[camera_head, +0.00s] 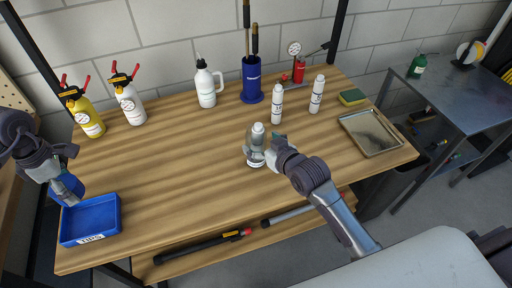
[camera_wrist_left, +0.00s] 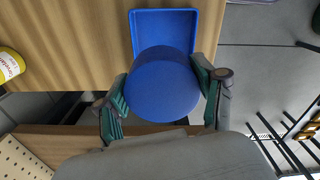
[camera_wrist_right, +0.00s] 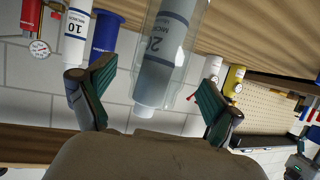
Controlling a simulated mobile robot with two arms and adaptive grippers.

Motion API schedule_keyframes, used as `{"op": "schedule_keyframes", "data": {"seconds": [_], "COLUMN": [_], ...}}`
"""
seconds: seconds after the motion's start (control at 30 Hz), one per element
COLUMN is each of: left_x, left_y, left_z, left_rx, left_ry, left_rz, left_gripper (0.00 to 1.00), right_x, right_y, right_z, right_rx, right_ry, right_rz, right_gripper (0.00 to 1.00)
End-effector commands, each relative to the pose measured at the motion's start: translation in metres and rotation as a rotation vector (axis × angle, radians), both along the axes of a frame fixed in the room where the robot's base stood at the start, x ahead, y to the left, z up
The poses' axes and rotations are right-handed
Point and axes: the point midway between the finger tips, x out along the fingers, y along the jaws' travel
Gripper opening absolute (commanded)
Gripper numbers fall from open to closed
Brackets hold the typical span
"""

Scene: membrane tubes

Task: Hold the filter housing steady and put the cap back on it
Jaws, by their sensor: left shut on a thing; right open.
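The clear filter housing (camera_head: 254,157) stands upright on the table in the head view, with a white cartridge (camera_head: 258,129) sticking out of its top. My right gripper (camera_head: 272,156) is open beside it. In the right wrist view the housing (camera_wrist_right: 181,45) lies between the spread fingers, with gaps on both sides. My left gripper (camera_head: 66,186) is shut on the round blue cap (camera_wrist_left: 162,84), held above the blue tray (camera_head: 91,220) at the table's left end. In the left wrist view the cap hides part of the tray (camera_wrist_left: 196,17).
Two white cartridges (camera_head: 277,104) (camera_head: 317,94) stand behind the housing. Spray bottles (camera_head: 86,116) (camera_head: 129,102), a white bottle (camera_head: 206,87) and a blue holder (camera_head: 252,80) line the back. A metal tray (camera_head: 400,138) is at right. The table's middle-left is clear.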

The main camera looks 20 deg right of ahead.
Motion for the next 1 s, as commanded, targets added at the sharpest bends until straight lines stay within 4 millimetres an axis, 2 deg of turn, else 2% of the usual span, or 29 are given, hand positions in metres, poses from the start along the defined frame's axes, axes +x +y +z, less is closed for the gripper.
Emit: {"op": "schedule_keyframes", "data": {"seconds": [0.07,0.2,0.63,1.0], "left_x": [0.0,0.0,0.0,0.0], "left_y": [0.0,0.0,0.0,0.0], "left_z": [0.007,0.007,0.007,0.007], "left_rx": [0.0,0.0,0.0,0.0], "left_ry": [0.0,0.0,0.0,0.0], "left_rz": [0.0,0.0,0.0,0.0], "left_gripper": [0.35,0.35,0.35,0.35], "right_x": [0.013,0.027,0.03,0.03], "right_y": [0.003,0.007,0.008,0.008], "right_z": [0.0,-0.008,-0.011,-0.011], "right_rx": [0.0,0.001,-0.001,-0.001], "right_ry": [0.0,0.0,-0.001,0.0], "right_rz": [0.0,0.0,0.0,0.0], "right_gripper": [0.91,0.91,0.89,0.28]}}
